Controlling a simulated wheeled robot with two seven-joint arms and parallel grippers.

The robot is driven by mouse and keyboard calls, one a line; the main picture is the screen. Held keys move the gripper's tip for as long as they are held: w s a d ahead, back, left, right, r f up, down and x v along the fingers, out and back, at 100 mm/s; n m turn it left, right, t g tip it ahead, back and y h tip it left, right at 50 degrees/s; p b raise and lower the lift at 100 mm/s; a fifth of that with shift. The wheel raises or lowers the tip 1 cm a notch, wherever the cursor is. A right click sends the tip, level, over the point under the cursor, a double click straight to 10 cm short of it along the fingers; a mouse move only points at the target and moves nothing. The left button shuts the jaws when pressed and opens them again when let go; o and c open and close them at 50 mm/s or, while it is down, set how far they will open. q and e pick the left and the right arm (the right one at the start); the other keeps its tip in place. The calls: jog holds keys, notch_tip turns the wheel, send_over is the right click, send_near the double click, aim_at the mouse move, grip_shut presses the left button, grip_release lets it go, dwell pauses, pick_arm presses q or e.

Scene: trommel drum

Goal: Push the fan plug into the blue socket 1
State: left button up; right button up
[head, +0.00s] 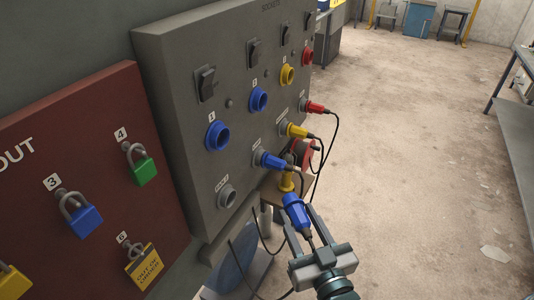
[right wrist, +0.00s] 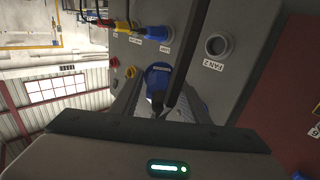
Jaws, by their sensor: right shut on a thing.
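A blue plug (head: 296,211) is held in my right gripper (head: 304,228), in front of the grey socket panel and clear of it. My right gripper is shut on it, with the plug's nose toward the upper left. Blue socket 1 (head: 217,136) is the leftmost coloured socket in the panel's upper row. It is empty and lies above and left of the held plug in the head view. In the right wrist view blue shows between the jaws, partly hidden by a dark finger. My left gripper is not in view.
The grey panel (head: 178,105) also has blue, yellow and red sockets. Blue (head: 270,161), yellow (head: 296,131) and red (head: 315,107) plugs sit in lower holders; the leftmost holder (head: 227,197) is empty. Cables hang below. A red lockout board (head: 85,130) with padlocks is at left.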

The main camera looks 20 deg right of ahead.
jog(key=w+a+r+n+g+y+p, duration=0.25)
jog(key=a+r+n+y, duration=0.2)
jog(key=r+n, duration=0.4)
jog(key=w+a+r+n+g+y+p, duration=0.1)
jog(key=w+a+r+n+y+p, duration=0.35)
jog(key=n, duration=0.65)
jog(key=shift+d+r+n+g+y+p, duration=0.25)
jog(key=shift+d+n+y, duration=0.45)
jog(key=shift+n, duration=0.55)
jog(key=shift+d+r+n+g+y+p, duration=0.1)
jog(key=shift+d+r+n+g+y, duration=0.15)
jog(key=shift+d+n+y, duration=0.7)
jog(key=shift+d+r+n+g+y+p, duration=0.15)
jog(key=shift+d+n+g+y, duration=0.25)
jog(key=shift+n, duration=1.15)
jog(key=shift+w+a, duration=0.1)
jog(key=shift+w, duration=0.1)
jog(key=shift+p+x, duration=0.75)
jog(key=shift+x, duration=1.95)
